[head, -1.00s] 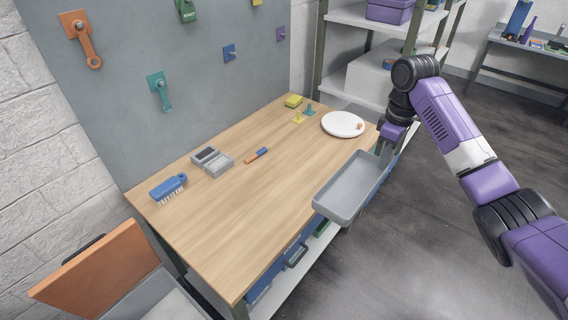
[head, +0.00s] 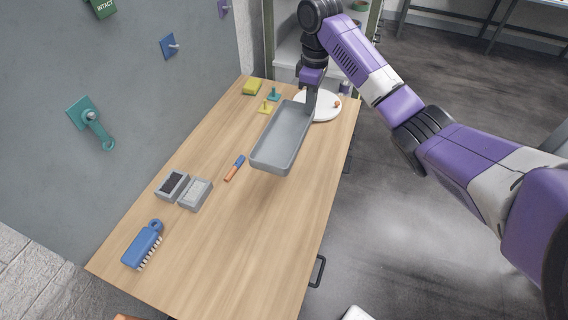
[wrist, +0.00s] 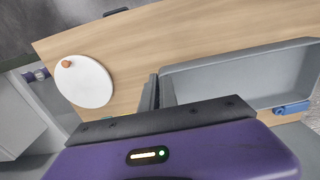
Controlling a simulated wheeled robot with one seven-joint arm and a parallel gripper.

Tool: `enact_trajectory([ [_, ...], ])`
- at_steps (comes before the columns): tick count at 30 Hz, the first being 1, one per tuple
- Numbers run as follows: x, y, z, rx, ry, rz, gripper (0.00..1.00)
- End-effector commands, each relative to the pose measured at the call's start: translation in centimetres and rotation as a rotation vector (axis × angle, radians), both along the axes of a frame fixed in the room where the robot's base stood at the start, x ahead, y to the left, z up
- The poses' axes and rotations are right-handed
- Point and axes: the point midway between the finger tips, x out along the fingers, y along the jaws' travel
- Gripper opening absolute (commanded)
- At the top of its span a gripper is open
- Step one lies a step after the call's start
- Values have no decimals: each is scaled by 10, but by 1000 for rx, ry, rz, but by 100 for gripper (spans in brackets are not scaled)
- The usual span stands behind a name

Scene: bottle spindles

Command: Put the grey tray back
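The grey tray (head: 283,140) is a shallow, empty rectangular tray. In the head view it is over the far half of the wooden workbench, roughly level. My gripper (head: 311,100) is shut on the tray's far right rim, in front of the white plate. In the wrist view the fingers (wrist: 154,94) pinch the wall of the tray (wrist: 235,75), which extends to the right. I cannot tell whether the tray's underside touches the bench or hovers just above it.
The near right bench is clear.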

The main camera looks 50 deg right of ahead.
Motion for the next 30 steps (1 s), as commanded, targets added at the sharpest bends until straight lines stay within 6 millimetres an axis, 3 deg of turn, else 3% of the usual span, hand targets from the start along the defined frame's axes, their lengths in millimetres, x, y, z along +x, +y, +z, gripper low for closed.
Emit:
enact_trajectory([
  [4, -1, 4, -28, 9, 7, 0, 0],
  [11, 1, 3, -47, 5, 0, 2, 0],
  [21, -1, 1, -106, 2, 4, 0, 0],
  [30, -2, 1, -143, 3, 6, 1, 0],
])
